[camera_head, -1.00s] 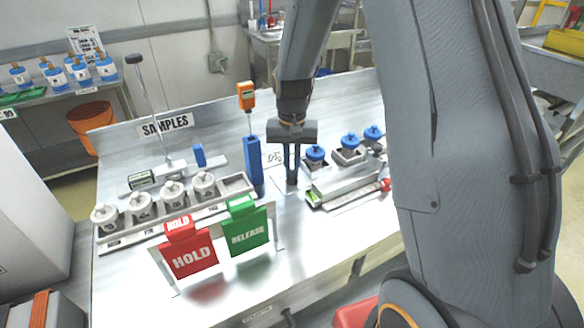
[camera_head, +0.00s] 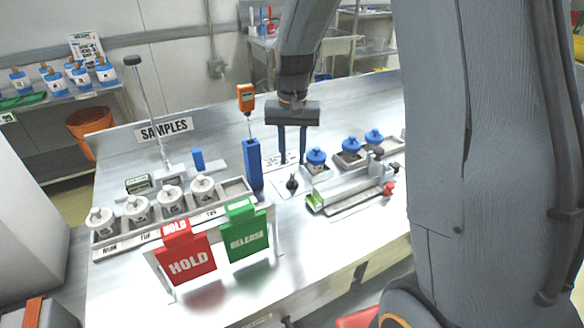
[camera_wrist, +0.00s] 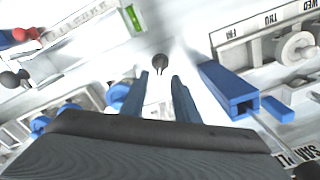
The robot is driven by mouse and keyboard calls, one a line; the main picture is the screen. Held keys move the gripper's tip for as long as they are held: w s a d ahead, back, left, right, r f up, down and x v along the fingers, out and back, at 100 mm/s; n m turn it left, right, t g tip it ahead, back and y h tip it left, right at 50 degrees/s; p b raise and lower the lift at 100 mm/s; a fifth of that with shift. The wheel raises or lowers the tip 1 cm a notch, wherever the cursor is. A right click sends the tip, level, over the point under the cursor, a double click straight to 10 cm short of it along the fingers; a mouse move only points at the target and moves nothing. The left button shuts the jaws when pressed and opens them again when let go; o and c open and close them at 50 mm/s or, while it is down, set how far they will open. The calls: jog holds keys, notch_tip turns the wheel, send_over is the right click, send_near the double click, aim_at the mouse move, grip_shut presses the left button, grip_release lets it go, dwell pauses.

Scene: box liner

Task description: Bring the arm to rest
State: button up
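My gripper (camera_head: 292,161) hangs above the steel bench (camera_head: 330,255) with its two fingers apart and nothing between them. A small black knob (camera_head: 292,183) stands on the bench just below the fingertips, apart from them. In the wrist view my gripper (camera_wrist: 160,78) is open, with the knob (camera_wrist: 160,62) seen beyond the fingertips. My arm covers the right side of the head view.
A blue holder (camera_head: 253,165) stands close left of my gripper, an orange-topped instrument (camera_head: 246,98) above it. Blue-lidded containers (camera_head: 316,156) and a metal fixture (camera_head: 350,190) are at right. A red HOLD sign (camera_head: 188,262) and green RELEASE sign (camera_head: 246,237) stand in front.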

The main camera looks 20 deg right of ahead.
jog(key=shift+r, duration=0.95)
jog(key=s+f+n, duration=0.1)
jog(key=s, duration=0.5)
jog(key=s+f+n+t+b, duration=0.1)
jog(key=s, duration=0.4)
jog(key=s+f+n, duration=0.1)
jog(key=s+n, duration=0.1)
jog(key=s, duration=0.4)
jog(key=shift+s+f+b, duration=0.3)
jog(key=shift+s, duration=0.15)
